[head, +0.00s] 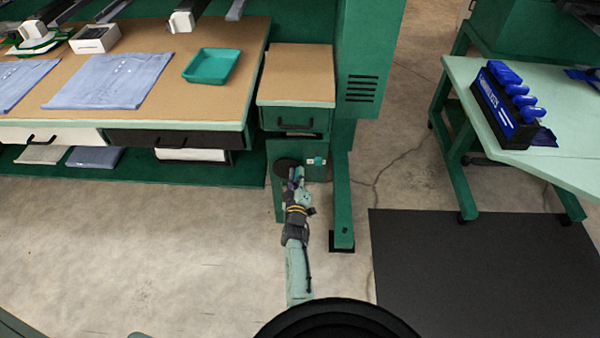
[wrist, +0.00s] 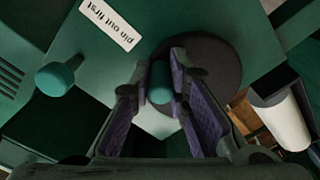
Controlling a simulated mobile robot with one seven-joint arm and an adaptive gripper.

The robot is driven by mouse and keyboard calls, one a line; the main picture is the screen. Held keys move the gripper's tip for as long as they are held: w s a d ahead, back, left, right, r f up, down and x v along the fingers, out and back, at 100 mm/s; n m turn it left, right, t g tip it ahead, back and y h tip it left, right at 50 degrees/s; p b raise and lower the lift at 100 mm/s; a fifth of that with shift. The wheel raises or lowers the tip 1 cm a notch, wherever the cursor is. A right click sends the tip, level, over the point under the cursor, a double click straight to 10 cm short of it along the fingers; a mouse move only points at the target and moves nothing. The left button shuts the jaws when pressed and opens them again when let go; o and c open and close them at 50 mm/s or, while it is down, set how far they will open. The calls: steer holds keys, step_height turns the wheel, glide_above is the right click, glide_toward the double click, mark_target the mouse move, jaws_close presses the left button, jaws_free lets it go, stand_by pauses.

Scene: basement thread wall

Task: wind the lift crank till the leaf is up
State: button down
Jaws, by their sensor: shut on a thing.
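My gripper (head: 296,180) reaches the front of a green cabinet panel under the small wooden top. In the wrist view its purple-padded fingers (wrist: 160,88) are shut on a teal crank handle (wrist: 161,82). The handle stands on a dark round crank disc (wrist: 213,72), which also shows in the head view (head: 284,165). A separate teal knob (wrist: 55,78) is beside the disc, near a white label (wrist: 110,24) reading "pin out first". The knob also shows in the head view (head: 320,161). I cannot tell for sure which surface is the leaf.
The small wooden top (head: 297,75) is beside a long workbench (head: 150,112) with folded blue shirts and a teal tray (head: 212,66). A green post (head: 342,200) stands close right of my gripper. A light-green table (head: 470,85) and black mat (head: 480,270) lie farther right.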

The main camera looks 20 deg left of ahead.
steer(key=shift+d+f+h, duration=0.3)
steer(key=shift+d+f, duration=0.2)
steer(key=shift+d, duration=0.15)
steer(key=f+b, duration=0.2)
steer(key=a+f+b, duration=0.1)
steer(key=f, duration=0.1)
steer(key=shift+s+f, duration=0.1)
steer(key=shift+s, duration=0.15)
steer(key=c, duration=1.8)
jaws_free()
steer(key=shift+a, duration=0.15)
steer(key=shift+o, duration=1.4)
steer(key=shift+a+r, duration=0.1)
steer(key=shift+r, duration=0.15)
steer(key=shift+a, duration=0.1)
steer(key=shift+r, duration=0.15)
steer(key=shift+w+a+r+p, duration=0.1)
steer(key=shift+a+r+p, duration=0.05)
steer(key=shift+r+p, duration=0.3)
